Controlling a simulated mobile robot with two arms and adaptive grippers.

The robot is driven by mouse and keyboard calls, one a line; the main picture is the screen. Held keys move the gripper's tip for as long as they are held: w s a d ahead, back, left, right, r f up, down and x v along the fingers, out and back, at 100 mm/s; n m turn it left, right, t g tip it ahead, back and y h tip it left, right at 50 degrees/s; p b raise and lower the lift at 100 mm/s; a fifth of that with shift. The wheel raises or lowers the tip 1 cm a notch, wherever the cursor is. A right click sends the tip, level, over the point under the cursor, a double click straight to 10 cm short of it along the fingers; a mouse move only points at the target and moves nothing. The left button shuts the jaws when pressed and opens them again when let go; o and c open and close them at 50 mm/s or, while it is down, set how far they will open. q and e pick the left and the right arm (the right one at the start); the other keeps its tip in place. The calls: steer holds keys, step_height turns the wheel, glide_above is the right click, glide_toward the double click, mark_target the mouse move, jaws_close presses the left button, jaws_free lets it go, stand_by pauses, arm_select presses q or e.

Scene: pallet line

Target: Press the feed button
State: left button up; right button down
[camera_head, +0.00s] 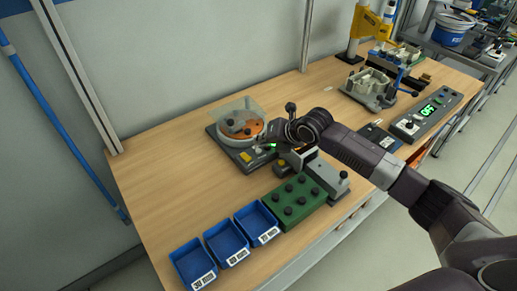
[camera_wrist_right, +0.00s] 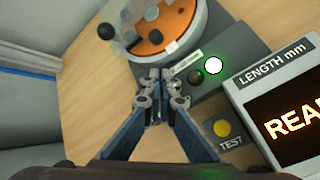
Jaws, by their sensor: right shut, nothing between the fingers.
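The feeder (camera_head: 220,140) is a grey base with an orange bowl (camera_head: 238,126) under a clear cover; the bowl also shows in the right wrist view (camera_wrist_right: 158,38). On its base in the wrist view are a dark round button (camera_wrist_right: 195,77) and a white light with a green glow (camera_wrist_right: 213,66), beside a small label too blurred to read. I cannot tell for sure which is the feed button. My right gripper (camera_wrist_right: 157,76) is shut and empty, its tips over the base edge, left of the dark button in the picture. Contact cannot be told. My left gripper is not in view.
A gauge marked LENGTH mm (camera_wrist_right: 275,75) with a lit display and a yellow TEST button (camera_wrist_right: 222,128) stands beside the feeder. A green block with black knobs (camera_head: 296,201) and blue bins (camera_head: 226,241) are nearer. The wooden table (camera_head: 165,165) is clear at left.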

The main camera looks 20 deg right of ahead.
mark_target(260, 151)
steer(key=shift+r+p, duration=1.55)
steer(key=shift+r, duration=0.65)
steer(key=shift+r, duration=0.1)
